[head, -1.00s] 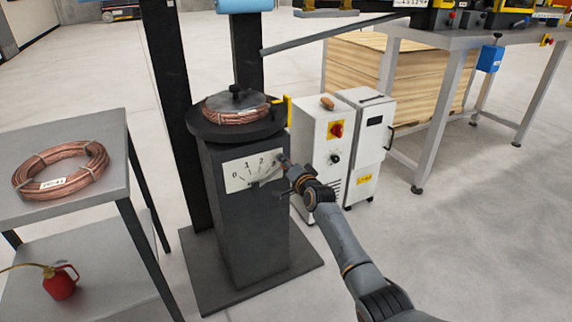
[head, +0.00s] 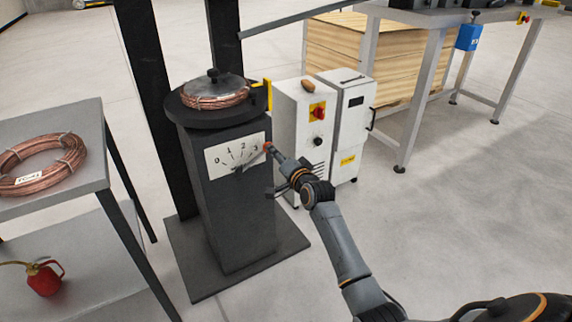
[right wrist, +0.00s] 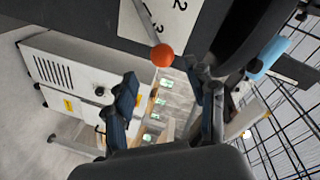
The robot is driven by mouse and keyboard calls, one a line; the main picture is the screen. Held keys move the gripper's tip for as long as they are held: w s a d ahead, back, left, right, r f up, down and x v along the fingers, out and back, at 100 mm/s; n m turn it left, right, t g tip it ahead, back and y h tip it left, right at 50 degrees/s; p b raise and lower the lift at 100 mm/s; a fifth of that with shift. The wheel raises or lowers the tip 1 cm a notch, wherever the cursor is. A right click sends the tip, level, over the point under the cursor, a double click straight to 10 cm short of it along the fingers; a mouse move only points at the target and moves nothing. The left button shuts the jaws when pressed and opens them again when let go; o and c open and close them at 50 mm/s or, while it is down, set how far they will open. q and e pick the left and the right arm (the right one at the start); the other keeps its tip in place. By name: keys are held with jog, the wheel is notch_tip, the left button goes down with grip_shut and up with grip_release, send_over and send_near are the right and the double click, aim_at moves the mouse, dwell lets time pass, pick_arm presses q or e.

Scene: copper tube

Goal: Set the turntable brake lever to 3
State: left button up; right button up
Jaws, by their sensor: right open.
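The turntable brake lever (head: 252,161) slants up to the right across the white dial plate (head: 223,168). Its orange ball knob (head: 267,147) is beyond the plate's right edge, and the lever lies close by the 3, just under it. In the right wrist view, the orange knob (right wrist: 162,55) sits in front of the spread fingers, with the lever running up from it. My right gripper (head: 279,173) is open beside the knob in the head view; its fingers (right wrist: 165,82) show a gap with nothing held. My left gripper is out of view.
The turntable (head: 180,112) carries a copper coil under a plate. A grey table (head: 88,115) with another coil is at the left. Open floor (head: 420,220) lies at the right.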

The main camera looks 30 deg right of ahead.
jog(key=shift+s+r, duration=0.2)
jog(key=shift+s, duration=1.1)
jog(key=shift+s+r, duration=0.15)
jog(key=shift+s, duration=1.15)
jog(key=shift+a+f, duration=0.1)
